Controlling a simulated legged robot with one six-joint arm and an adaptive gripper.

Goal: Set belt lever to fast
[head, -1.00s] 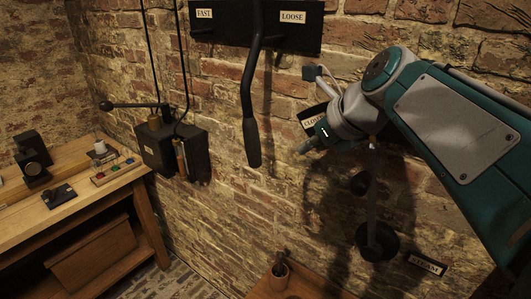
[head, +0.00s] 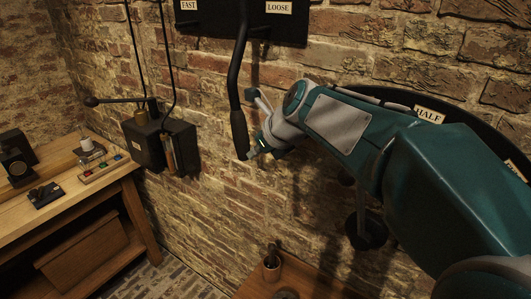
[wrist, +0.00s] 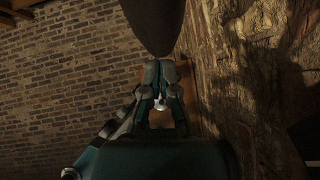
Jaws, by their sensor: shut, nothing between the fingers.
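The belt lever (head: 238,85) is a long dark bar with a thick grip at its lower end. It hangs from a black board (head: 225,22) between a FAST label (head: 189,5) on the left and a LOOSE label (head: 279,7) on the right. Its top is cut off. My gripper (head: 252,154) is shut and empty, close to the right of the grip's lower end. I cannot tell whether they touch. In the wrist view, the shut fingers (wrist: 160,95) lie just below a large dark rounded shape (wrist: 153,22), likely the grip.
A black box (head: 160,145) with a side lever (head: 115,101) is on the wall to the left. A workbench (head: 75,185) with small items stands further left. A small wooden table (head: 250,288) with a cup (head: 271,268) is below. The brick wall is close behind.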

